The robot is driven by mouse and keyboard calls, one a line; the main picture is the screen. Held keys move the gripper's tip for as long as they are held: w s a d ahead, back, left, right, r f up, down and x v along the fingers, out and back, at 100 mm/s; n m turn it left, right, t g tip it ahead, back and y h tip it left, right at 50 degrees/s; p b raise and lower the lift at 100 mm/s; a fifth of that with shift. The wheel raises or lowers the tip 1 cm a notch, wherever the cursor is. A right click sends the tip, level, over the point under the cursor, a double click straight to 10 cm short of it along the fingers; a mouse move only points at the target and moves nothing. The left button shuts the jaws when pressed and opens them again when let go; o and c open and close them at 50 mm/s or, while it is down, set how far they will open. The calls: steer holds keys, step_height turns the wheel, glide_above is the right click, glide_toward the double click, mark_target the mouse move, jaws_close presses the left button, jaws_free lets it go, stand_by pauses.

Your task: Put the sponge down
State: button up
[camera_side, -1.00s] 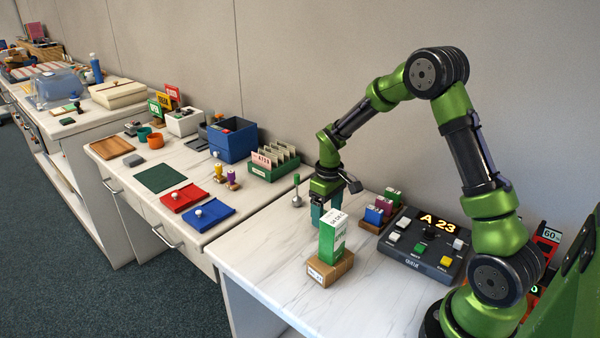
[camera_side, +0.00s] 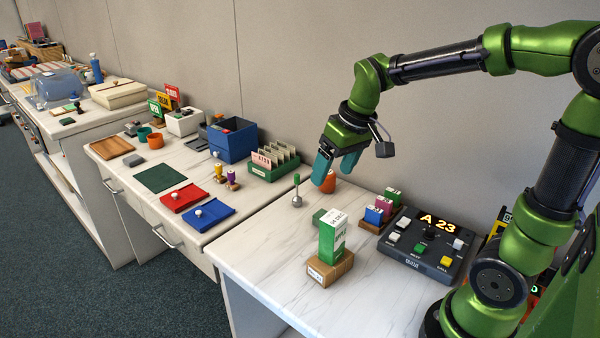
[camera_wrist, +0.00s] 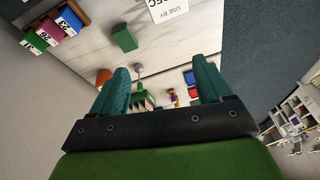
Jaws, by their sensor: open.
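A small green block, which looks like the sponge (camera_side: 319,215), lies on the white table just behind the upright green and white carton (camera_side: 333,236), which partly hides it. In the wrist view the sponge (camera_wrist: 124,38) rests on the table top, clear of both fingers. My gripper (camera_side: 336,171) is open and empty, above the table and up from the sponge. Its two teal fingers (camera_wrist: 160,92) are spread apart in the wrist view with nothing held between them.
An orange cup (camera_side: 328,184) stands behind the sponge. A green-knobbed metal handle (camera_side: 297,191) stands to the left. A wooden holder of coloured blocks (camera_side: 371,226) and a queue console (camera_side: 424,245) are to the right. The table's front left is clear.

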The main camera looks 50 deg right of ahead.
steer(key=s+a+r+m+t+y, duration=0.1)
steer(key=s+a+r+m+t, duration=0.1)
steer(key=s+a, duration=0.4)
steer(key=s+t, duration=0.1)
steer(key=s, duration=0.3)
steer(key=shift+s+a+r+t, duration=0.15)
steer(key=shift+a+r+t, duration=0.05)
steer(key=shift+a+t, duration=0.1)
